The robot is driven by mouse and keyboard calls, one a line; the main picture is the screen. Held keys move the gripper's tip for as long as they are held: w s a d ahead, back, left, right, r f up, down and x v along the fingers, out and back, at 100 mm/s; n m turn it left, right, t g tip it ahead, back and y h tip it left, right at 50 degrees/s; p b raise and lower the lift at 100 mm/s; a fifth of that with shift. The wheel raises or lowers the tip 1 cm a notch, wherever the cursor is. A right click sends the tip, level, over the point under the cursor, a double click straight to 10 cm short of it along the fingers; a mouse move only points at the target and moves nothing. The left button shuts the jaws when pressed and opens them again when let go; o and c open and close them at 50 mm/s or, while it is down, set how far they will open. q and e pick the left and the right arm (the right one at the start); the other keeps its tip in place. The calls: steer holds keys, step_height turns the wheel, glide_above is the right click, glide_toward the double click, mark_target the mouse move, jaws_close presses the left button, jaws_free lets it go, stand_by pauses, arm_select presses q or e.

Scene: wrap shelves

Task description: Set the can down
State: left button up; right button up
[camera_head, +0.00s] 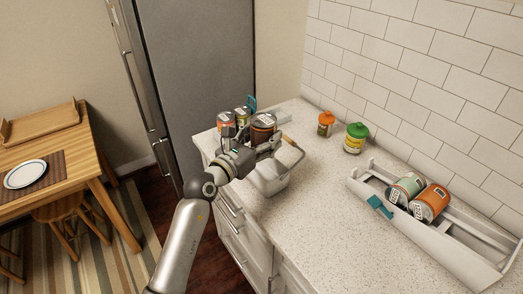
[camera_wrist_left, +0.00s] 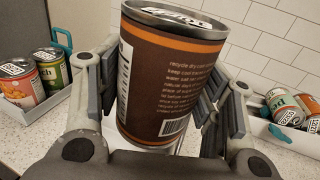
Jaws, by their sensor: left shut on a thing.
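A brown can with an orange band and a silver lid (camera_wrist_left: 165,80) fills the middle of the left wrist view. My left gripper (camera_head: 262,140) is shut on this can (camera_head: 263,122), with its fingers on both sides of the can. The can is nearly upright, tilted slightly. In the head view it is over the far left part of the counter (camera_head: 330,180), above or behind a light grey basket (camera_head: 270,178); the exact height cannot be told. My right gripper does not show.
Two cans, orange (camera_head: 226,119) and green (camera_head: 243,115), stand in a holder behind the gripper. A white rack (camera_head: 440,237) at right holds a green can (camera_head: 404,188) and an orange can (camera_head: 429,203). Two jars (camera_head: 326,122) (camera_head: 355,138) stand by the tiled wall. The middle counter is clear.

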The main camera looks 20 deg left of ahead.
arm_select(q)
steer(key=w+a+f+b, duration=0.1)
steer(key=w+f+b, duration=0.1)
steer(key=w+f, duration=0.3)
steer(key=shift+a+f+b, duration=0.35)
steer(key=shift+f, duration=1.65)
steer(key=shift+s, duration=0.1)
steer(key=shift+f+b, duration=0.45)
steer(key=shift+f, duration=0.15)
steer(key=o, duration=1.4)
steer(key=shift+c, duration=0.2)
